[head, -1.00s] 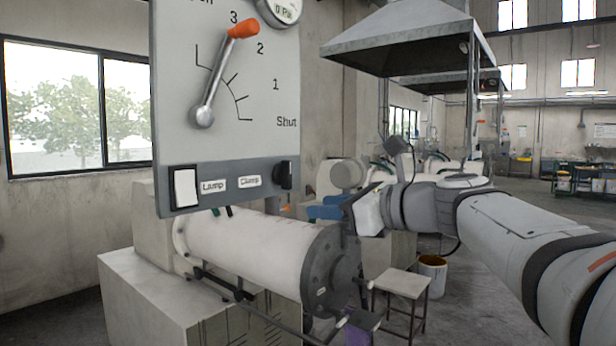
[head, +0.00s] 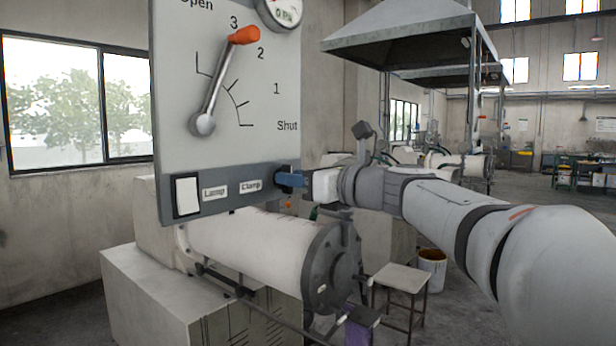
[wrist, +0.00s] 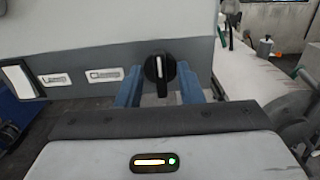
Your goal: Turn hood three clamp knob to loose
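The clamp knob (wrist: 159,72) is black and round with a white pointer line that stands nearly upright. It sits at the right end of the grey strip under the hood panel (head: 225,90), right of the "Clamp" label (head: 251,186). My gripper (head: 287,179) has reached the knob from the right in the head view and mostly hides it there. In the wrist view my gripper's blue fingers (wrist: 160,88) are open, one on each side of the knob, with narrow gaps visible. Whether either finger touches it I cannot tell.
A lever with an orange grip (head: 243,35) points near 3 on the panel's scale. A white lamp switch (head: 187,195) sits at the strip's left. A white mill cylinder (head: 255,243) lies below the panel. A stool (head: 400,278) and a bucket (head: 432,268) stand right.

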